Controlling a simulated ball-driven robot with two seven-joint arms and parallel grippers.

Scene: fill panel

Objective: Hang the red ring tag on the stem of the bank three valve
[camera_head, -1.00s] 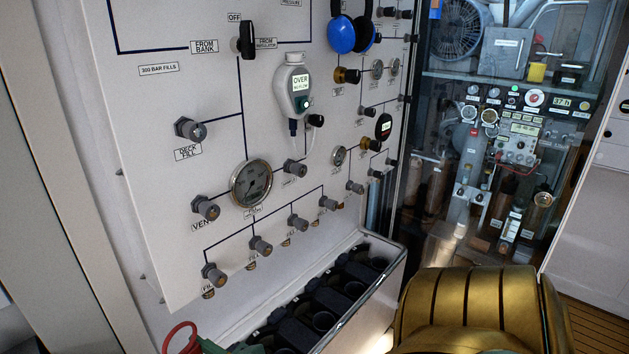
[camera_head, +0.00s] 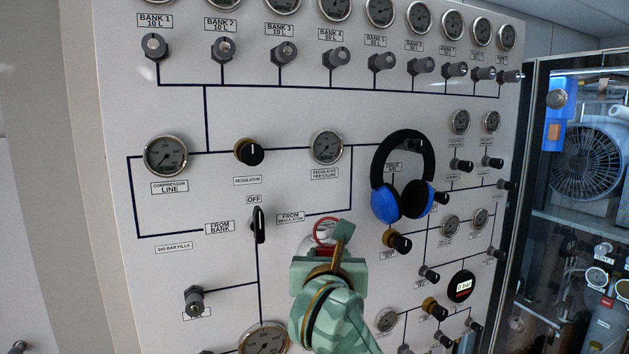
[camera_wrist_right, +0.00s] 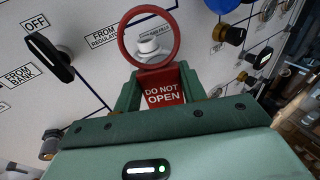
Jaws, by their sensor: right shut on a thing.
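The red ring tag (camera_wrist_right: 165,88) reads "DO NOT OPEN" and is held in my right gripper (camera_wrist_right: 155,95), with its ring (camera_wrist_right: 122,38) standing up beyond the fingers. The bank three valve (camera_head: 283,52) is in the top row, under the "BANK 3 10 L" label, well above the gripper. Its stem is bare. My left gripper is out of view.
The panel (camera_head: 230,120) carries gauges, several bank valves and a black selector lever (camera_head: 257,225). Blue headphones (camera_head: 405,175) hang right of my right gripper. The panel face between gripper and bank three valve has a regulated pressure gauge (camera_head: 327,147).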

